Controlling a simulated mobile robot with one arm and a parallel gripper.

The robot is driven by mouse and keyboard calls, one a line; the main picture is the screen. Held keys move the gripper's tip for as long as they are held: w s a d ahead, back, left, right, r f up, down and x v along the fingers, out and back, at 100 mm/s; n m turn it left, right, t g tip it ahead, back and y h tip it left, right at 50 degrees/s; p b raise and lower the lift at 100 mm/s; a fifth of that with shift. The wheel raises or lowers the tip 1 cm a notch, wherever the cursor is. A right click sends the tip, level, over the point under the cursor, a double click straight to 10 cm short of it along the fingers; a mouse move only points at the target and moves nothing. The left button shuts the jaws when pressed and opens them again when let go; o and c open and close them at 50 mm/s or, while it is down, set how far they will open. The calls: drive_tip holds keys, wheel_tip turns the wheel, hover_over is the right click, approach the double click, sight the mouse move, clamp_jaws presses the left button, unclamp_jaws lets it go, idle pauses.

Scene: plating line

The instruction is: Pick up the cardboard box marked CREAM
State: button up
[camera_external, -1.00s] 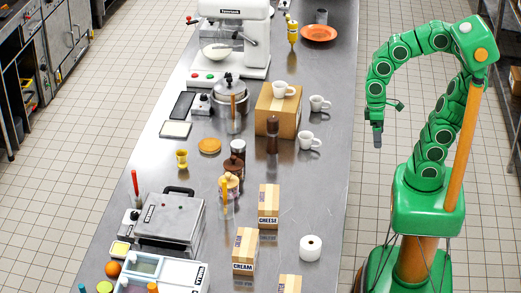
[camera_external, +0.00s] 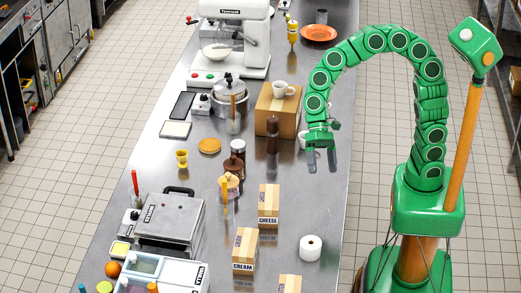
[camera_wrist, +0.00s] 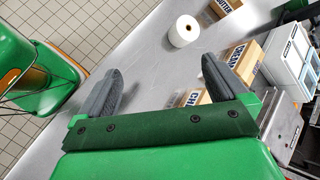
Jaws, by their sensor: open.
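The cardboard box marked CREAM (camera_external: 245,249) stands on the steel counter near the front, left of the white paper roll. In the wrist view a cardboard box with partly readable lettering, apparently the CREAM box (camera_wrist: 243,60), shows behind the right finger, partly hidden. My gripper (camera_external: 322,160) is open and empty, with its fingers pointing down above the counter's right side. It is well behind and to the right of the CREAM box. In the wrist view my gripper's fingers (camera_wrist: 155,85) are spread apart with nothing between them.
The CHEESE box (camera_external: 268,206) stands just behind the CREAM box. Another box (camera_external: 290,284) is cut off at the bottom edge. The paper roll (camera_external: 311,248) stands to the right. A grill press (camera_external: 170,220) lies to the left.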

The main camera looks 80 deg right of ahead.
drive_tip(key=w+a+f+m+y, duration=0.25)
drive_tip(key=w+a+m, duration=0.25)
drive_tip(key=w+a, duration=0.5)
drive_tip(key=m+t+y, duration=0.2)
drive_tip(key=m+y, duration=0.1)
drive_tip(key=m, duration=0.3)
approach(246, 238)
drive_tip(key=shift+h, duration=0.25)
drive_tip(key=shift+x, duration=5.25)
drive_tip(key=c, duration=1.4)
drive_tip(key=shift+c, duration=0.3)
drive_tip(key=shift+r, duration=0.2)
